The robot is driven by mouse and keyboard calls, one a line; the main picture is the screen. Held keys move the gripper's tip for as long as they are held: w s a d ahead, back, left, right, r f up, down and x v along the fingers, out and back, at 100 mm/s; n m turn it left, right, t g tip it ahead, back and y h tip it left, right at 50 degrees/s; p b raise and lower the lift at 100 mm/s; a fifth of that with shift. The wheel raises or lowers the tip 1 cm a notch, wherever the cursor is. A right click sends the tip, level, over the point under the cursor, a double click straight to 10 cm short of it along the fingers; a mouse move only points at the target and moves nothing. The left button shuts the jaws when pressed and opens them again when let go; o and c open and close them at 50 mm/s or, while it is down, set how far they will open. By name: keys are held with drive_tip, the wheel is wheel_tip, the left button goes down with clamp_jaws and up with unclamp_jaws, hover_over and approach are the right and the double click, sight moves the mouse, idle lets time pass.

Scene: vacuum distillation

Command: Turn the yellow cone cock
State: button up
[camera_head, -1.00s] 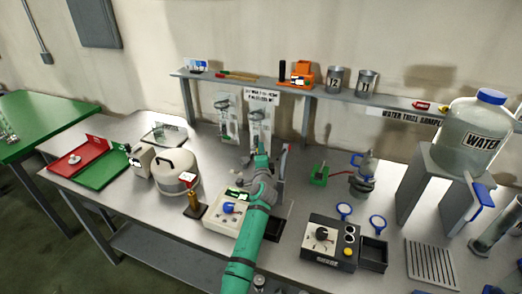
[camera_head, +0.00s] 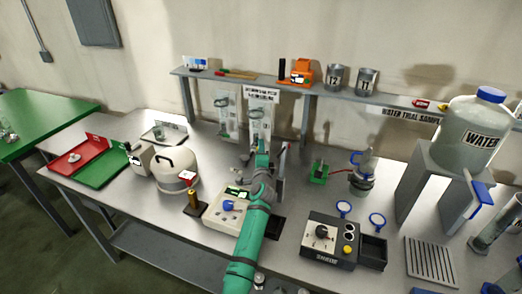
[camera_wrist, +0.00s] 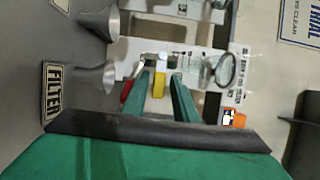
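In the wrist view, a yellow part (camera_wrist: 158,84), which looks like the yellow cone cock, shows between the two green fingers of my gripper (camera_wrist: 162,78). The fingers stand apart, with a gap between the yellow part and the right finger. I cannot tell whether the left finger touches it. In the head view, my gripper (camera_head: 262,152) is in front of the right one of two upright glassware panels (camera_head: 260,118) at the back of the bench. My arm hides the cock there.
A shelf (camera_head: 220,77) runs above the panels. A green clamp-like object (camera_head: 319,172) and a metal vessel (camera_head: 362,180) stand to the right. A white instrument (camera_head: 223,213) and a round cooker-like vessel (camera_head: 176,172) are left of my arm. In the wrist view, metal funnels (camera_wrist: 92,76) show at left.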

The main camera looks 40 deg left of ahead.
drive_tip(key=shift+f, duration=0.25)
drive_tip(key=n, duration=0.1)
drive_tip(key=r+n+h, duration=0.1)
drive_tip(key=shift+a+r+n+g, duration=0.15)
drive_tip(key=shift+n+g, duration=0.25)
drive_tip(key=n, duration=0.1)
drive_tip(key=r+n+h, duration=0.1)
drive_tip(key=shift+s+a+r+n, duration=0.15)
drive_tip(key=shift+a+r+n, duration=0.1)
drive_tip(key=shift+n, duration=0.15)
drive_tip(key=v, duration=1)
drive_tip(key=shift+s+d+r, duration=0.2)
drive_tip(key=shift+s+r, duration=0.05)
drive_tip(key=shift+s, duration=0.05)
drive_tip(key=shift+c, duration=0.4)
